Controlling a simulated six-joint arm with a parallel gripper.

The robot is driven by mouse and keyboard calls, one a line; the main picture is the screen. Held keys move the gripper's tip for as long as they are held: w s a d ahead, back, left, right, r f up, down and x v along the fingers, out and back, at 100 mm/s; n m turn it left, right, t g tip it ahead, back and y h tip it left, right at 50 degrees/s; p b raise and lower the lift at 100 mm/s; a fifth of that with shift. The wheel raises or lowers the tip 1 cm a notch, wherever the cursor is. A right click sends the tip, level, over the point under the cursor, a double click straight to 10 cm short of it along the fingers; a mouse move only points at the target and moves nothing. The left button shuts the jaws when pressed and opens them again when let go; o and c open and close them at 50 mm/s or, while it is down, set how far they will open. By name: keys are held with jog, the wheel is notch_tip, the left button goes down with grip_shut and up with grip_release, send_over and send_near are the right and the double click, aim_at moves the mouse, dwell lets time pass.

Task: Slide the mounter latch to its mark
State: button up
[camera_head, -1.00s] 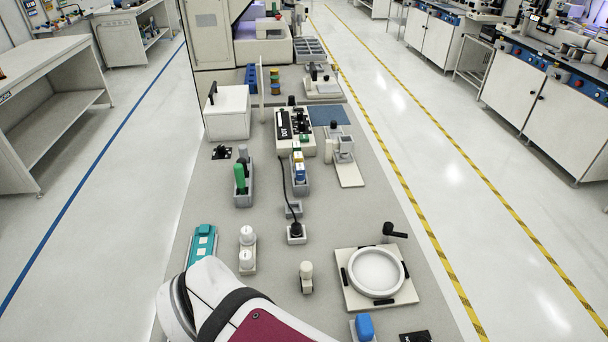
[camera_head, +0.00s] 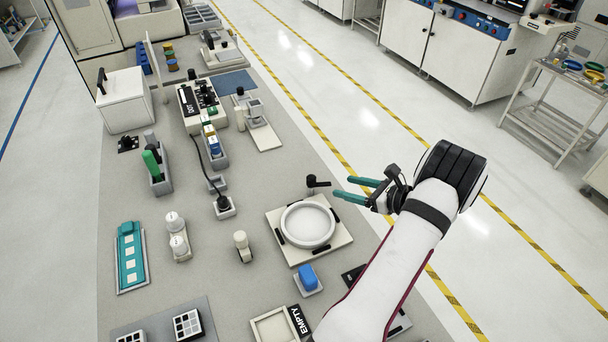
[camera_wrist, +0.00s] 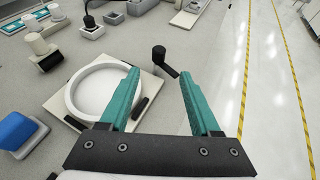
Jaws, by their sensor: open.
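The mounter (camera_head: 310,252) is a pale square plate with a white ring and black bars around it. The latch (camera_head: 317,183), a black lever with an upright knob, stands at the plate's far right corner. My gripper (camera_head: 344,188) is open, its teal fingers pointing left toward the latch, apart from it and just right of it in the head view. In the wrist view the latch (camera_wrist: 159,54) shows beyond and between the fingertips of my gripper (camera_wrist: 160,74), with nothing held. I cannot make out the latch's mark.
A blue block (camera_head: 308,277) in a holder sits in front of the mounter. A white-topped peg (camera_head: 242,240) stands to its left, and a pale tray (camera_head: 274,330) lies nearer. The bench's right edge and open floor lie beneath my arm.

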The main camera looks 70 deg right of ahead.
aim_at(315, 179)
jog(key=x, duration=1.3)
jog(key=shift+w, duration=0.1)
grip_shut()
